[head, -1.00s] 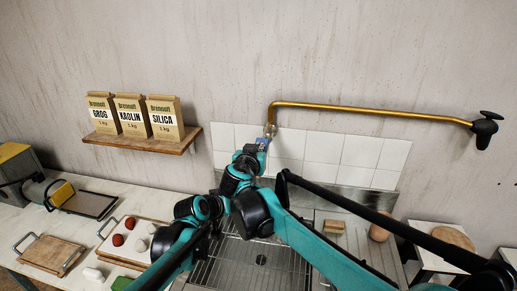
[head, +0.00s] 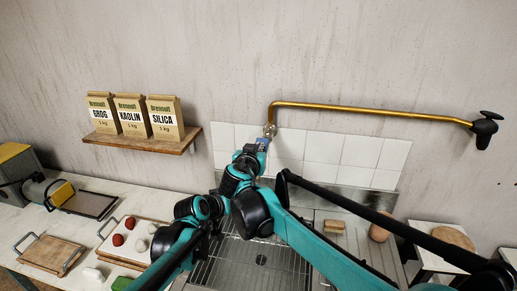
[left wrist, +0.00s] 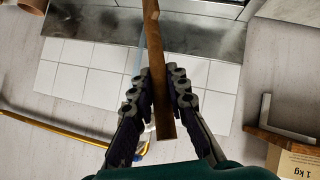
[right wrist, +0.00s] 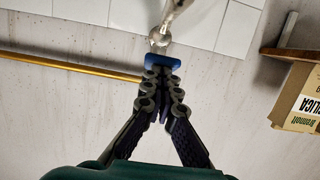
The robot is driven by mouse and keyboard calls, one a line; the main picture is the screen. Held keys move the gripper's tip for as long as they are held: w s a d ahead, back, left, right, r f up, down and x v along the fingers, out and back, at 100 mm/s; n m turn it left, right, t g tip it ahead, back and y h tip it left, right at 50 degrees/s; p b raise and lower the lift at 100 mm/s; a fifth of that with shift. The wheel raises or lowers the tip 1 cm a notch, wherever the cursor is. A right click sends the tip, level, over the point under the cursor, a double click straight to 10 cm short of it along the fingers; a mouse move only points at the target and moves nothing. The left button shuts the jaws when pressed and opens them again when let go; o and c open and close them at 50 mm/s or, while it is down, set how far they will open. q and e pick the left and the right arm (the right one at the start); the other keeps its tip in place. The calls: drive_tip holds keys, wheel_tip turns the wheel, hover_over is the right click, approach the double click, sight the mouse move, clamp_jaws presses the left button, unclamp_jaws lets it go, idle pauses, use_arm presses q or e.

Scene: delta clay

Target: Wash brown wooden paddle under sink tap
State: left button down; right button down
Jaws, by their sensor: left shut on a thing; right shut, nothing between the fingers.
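The brown wooden paddle (left wrist: 154,55) is held in my left gripper (left wrist: 159,82), which is shut on it. A thin pale blue streak (left wrist: 141,55), which looks like running water, passes close along the paddle's left side. The left gripper and paddle cannot be made out in the head view. My right gripper (right wrist: 160,72) is shut and empty, right by a blue piece (right wrist: 163,60) at the tap's spout end (right wrist: 159,40). I cannot tell whether it touches. The brass tap (head: 370,109) shows on the wall. My arms partly hide the sink (head: 285,262).
A shelf (head: 150,143) with three paper bags is on the wall at left. The counter at left holds a board (head: 50,255) and a tray (head: 127,257) with several balls. A wooden block (head: 334,227) and a tan cylinder (head: 381,232) stand right of the sink.

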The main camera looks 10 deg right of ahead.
use_arm(q)
drive_tip(key=shift+w+f, duration=0.15)
drive_tip(key=shift+w, duration=0.05)
use_arm(e)
drive_tip(key=shift+s+r, duration=0.1)
use_arm(q)
drive_tip(key=shift+w+d+f, duration=0.1)
drive_tip(key=shift+w+f, duration=0.05)
drive_tip(key=shift+w, duration=0.1)
drive_tip(key=shift+s, duration=0.15)
use_arm(e)
drive_tip(key=v, duration=1.1)
drive_tip(key=shift+s, duration=0.2)
drive_tip(key=shift+a, duration=0.1)
